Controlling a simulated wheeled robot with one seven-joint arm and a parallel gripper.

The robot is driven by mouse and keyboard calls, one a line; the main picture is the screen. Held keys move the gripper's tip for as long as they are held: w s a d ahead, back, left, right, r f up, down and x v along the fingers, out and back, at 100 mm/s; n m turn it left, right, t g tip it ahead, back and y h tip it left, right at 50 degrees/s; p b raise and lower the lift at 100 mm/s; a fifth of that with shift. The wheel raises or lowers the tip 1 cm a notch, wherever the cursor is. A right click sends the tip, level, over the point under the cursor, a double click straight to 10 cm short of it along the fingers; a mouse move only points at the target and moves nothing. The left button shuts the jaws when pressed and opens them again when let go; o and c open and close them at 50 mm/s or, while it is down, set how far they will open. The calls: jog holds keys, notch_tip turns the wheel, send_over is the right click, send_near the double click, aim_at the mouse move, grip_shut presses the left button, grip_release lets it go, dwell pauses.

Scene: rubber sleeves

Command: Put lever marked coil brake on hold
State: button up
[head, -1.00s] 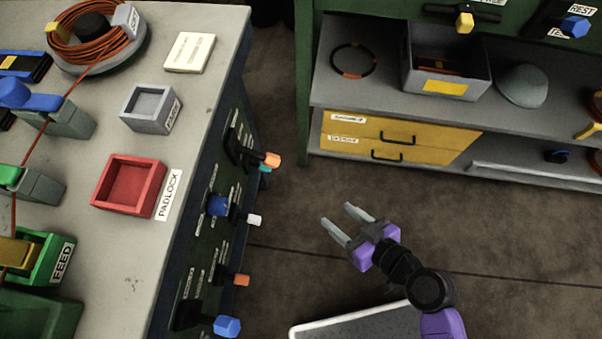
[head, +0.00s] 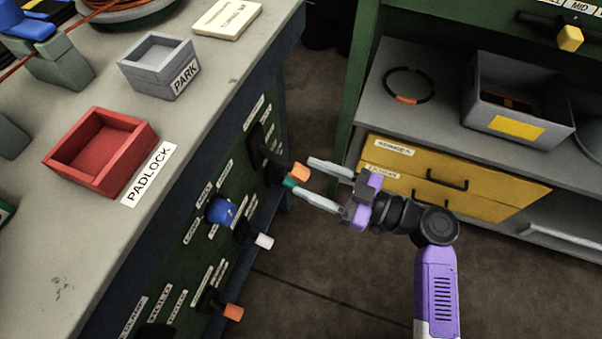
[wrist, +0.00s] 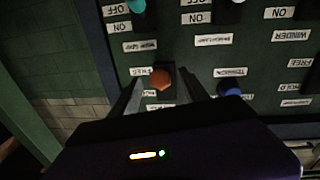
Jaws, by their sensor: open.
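My gripper (head: 300,177) is open at the far end of the dark green panel (head: 180,262) on the bench side. Its fingertips reach toward an orange-knobbed lever (head: 299,171). In the wrist view the orange knob (wrist: 160,79) lies between the two open fingers (wrist: 158,95); I cannot tell if they touch it. A small label beside that knob seems to read HOLD. I cannot read coil brake on any label, so which lever bears it is unclear. Other panel levers have a blue knob (head: 221,210), a white knob (head: 264,241) and another orange knob (head: 233,312).
A teal knob (head: 290,183) is close to the fingertips. On the bench top are a red PADLOCK tray (head: 100,187) and a grey PARK tray (head: 140,84). A shelf unit with yellow drawers (head: 490,195) stands to the right. Floor is clear between them.

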aim_at(282, 162)
jog(key=shift+x, duration=1.5)
jog(key=shift+c, duration=0.4)
grip_shut()
